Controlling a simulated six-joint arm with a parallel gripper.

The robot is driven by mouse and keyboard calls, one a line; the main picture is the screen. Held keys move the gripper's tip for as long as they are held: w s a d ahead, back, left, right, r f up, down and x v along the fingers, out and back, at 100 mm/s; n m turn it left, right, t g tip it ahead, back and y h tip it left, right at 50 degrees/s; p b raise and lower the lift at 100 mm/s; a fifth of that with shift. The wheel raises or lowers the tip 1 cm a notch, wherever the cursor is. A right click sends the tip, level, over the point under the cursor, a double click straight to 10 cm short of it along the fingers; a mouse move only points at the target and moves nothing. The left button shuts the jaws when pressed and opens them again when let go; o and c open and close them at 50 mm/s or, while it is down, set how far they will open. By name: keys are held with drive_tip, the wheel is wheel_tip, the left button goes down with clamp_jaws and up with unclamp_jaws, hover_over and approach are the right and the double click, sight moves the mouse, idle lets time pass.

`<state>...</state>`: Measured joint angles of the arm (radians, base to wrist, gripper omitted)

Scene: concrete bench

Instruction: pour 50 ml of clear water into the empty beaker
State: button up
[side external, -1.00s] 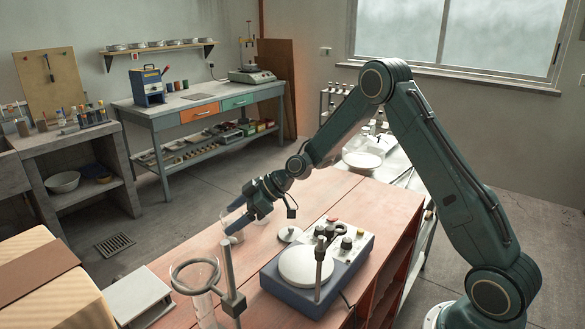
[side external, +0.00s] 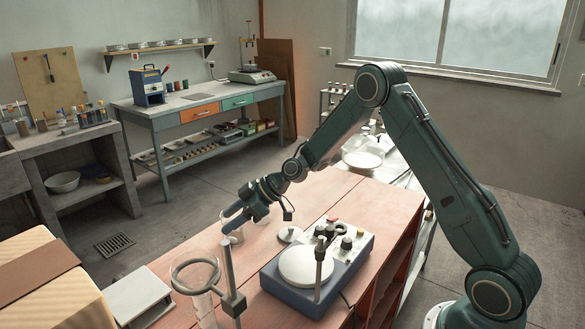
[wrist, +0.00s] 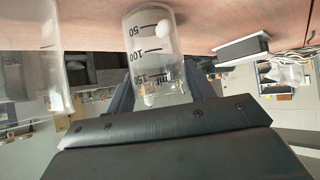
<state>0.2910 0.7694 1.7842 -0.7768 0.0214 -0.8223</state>
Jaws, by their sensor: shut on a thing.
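A clear glass beaker (wrist: 150,62) with black marks for 50, 100 and 150 is between my gripper's fingers in the wrist view. My gripper (side external: 230,223) is shut on this beaker, whose lower part (side external: 235,238) shows below the fingers in the side view. It looks close to upright; a gap to the bench cannot be told. A second clear glass vessel (wrist: 30,65) with faint marks stands beside it at the left of the wrist view; the side view mostly hides it. White patches show in the held beaker. The water level in either vessel is not clear.
A blue stirrer-like device with a white round plate (side external: 306,265) stands right of my gripper. A ring stand (side external: 231,280) with a tall glass cylinder (side external: 199,278) is in front. The reddish bench (side external: 335,192) is clear behind.

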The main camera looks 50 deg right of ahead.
drive_tip(key=shift+r, duration=0.1)
wheel_tip(320, 180, up, 20)
idle(0.9)
drive_tip(key=shift+w, duration=0.1)
idle(0.5)
drive_tip(key=w+f+m+t+h, duration=0.3)
drive_tip(key=w+f+m+h, duration=0.15)
drive_tip(key=m+h, duration=0.55)
drive_tip(key=s+r+m+g+h, duration=0.2)
drive_tip(key=s+r+m+h, duration=0.2)
drive_tip(key=m, duration=0.3)
drive_tip(key=shift+s+r+m+g+h, duration=0.3)
drive_tip(key=shift+s+r, duration=0.05)
drive_tip(key=shift+f, duration=0.15)
wheel_tip(320, 180, down, 20)
drive_tip(key=shift+r, duration=0.15)
idle(1.1)
